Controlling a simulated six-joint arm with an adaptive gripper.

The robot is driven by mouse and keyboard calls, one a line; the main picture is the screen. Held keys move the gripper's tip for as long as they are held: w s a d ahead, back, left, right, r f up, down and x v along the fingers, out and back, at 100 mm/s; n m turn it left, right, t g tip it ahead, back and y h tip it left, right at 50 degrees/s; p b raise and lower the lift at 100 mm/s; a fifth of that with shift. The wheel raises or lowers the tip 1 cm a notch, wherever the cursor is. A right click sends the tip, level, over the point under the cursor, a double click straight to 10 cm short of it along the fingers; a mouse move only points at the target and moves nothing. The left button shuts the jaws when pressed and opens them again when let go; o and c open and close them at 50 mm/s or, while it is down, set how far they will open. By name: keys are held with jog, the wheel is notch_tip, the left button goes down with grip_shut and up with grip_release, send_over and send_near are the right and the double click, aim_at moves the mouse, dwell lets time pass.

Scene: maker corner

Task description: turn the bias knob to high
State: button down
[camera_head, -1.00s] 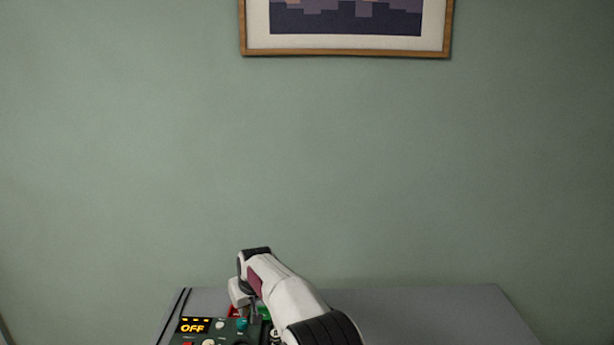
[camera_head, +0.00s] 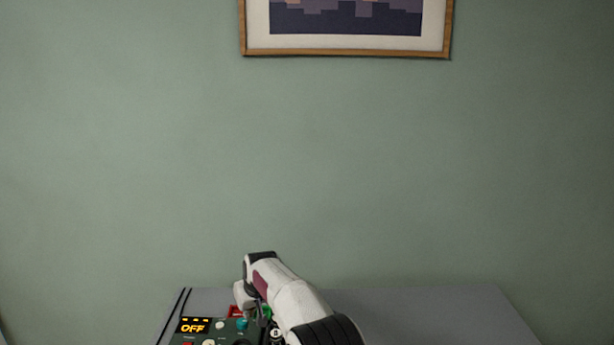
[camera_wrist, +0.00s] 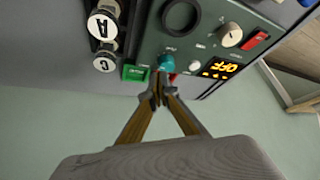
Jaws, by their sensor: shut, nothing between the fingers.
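A dark green control panel (camera_wrist: 215,22) fills the upper middle of the wrist view and shows at the bottom left of the head view (camera_head: 208,337). It carries a teal knob (camera_wrist: 166,62), a dark round knob (camera_wrist: 181,16), a cream knob (camera_wrist: 231,35) and a small white button (camera_wrist: 196,66). Its amber display (camera_wrist: 220,68) reads OFF. I cannot read which knob is bias. My gripper (camera_wrist: 158,92) is shut and empty, its fingertips close to the teal knob; contact cannot be told. The teal knob also shows in the head view (camera_head: 241,324).
A green block (camera_wrist: 135,72) and round pieces marked A (camera_wrist: 102,25) and C (camera_wrist: 104,63) sit beside the panel. The grey tabletop (camera_head: 430,310) is clear to the right of my arm. A framed picture (camera_head: 345,50) hangs on the wall.

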aim_at(242, 324)
jog(key=shift+f, duration=2.5)
jog(key=shift+w+a, duration=0.1)
jog(key=shift+a, duration=0.1)
jog(key=shift+s+a, duration=0.4)
jog(key=shift+a, duration=0.1)
jog(key=shift+s+a, duration=0.15)
jog(key=shift+a, duration=0.35)
jog(key=shift+s, duration=0.1)
jog(key=shift+s+d, duration=0.1)
jog(key=shift+s, duration=0.2)
dwell(0.5)
jog(key=shift+r, duration=0.1)
